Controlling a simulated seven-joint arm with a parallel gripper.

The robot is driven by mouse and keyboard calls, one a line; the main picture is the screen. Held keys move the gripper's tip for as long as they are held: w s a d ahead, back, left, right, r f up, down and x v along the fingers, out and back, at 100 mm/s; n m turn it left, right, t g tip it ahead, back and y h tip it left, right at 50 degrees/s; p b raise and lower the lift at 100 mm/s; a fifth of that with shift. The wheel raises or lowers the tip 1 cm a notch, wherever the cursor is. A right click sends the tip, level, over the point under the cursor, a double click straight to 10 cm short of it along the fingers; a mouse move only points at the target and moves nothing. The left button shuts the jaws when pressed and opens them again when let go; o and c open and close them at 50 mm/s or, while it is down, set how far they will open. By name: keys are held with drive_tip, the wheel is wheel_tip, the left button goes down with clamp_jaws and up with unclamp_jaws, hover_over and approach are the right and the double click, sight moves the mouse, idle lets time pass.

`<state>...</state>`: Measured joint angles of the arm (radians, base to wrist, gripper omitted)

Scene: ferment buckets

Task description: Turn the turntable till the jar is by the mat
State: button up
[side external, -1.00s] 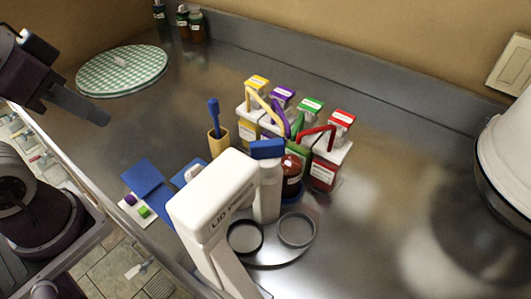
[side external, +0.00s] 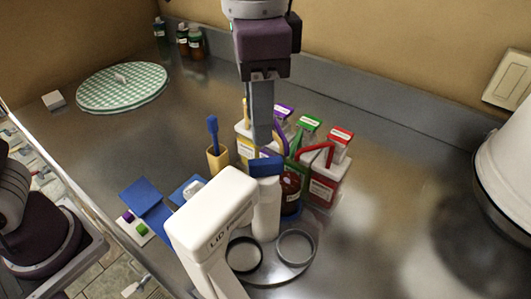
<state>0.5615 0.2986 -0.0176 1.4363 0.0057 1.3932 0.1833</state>
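A dark red jar (side external: 290,183) stands in front of the buckets, partly hidden by the white lid press. A blue base shows beneath it. A flat blue mat (side external: 146,197) lies left of the press. A round green-and-white checked disc (side external: 122,92) lies at the far left with a small pale piece on it; I cannot tell whether it is a mat or a turntable. My gripper (side external: 262,138) points down in front of the yellow bucket; its finger opening is not visible.
The lid press (side external: 213,207) stands in the foreground. Several handled buckets (side external: 324,180) stand in a row behind it. A tan holder (side external: 217,158) with a blue-handled tool is left of them. A white block (side external: 54,100) lies by the left edge. Bare counter lies centre left.

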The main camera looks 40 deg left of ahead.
sight(266, 160)
drive_tip(key=f, duration=0.5)
drive_tip(key=d+f, duration=0.1)
drive_tip(key=f, duration=0.1)
drive_tip(key=shift+w+f, duration=0.1)
drive_tip(key=shift+f, duration=0.15)
clamp_jaws()
idle(1.1)
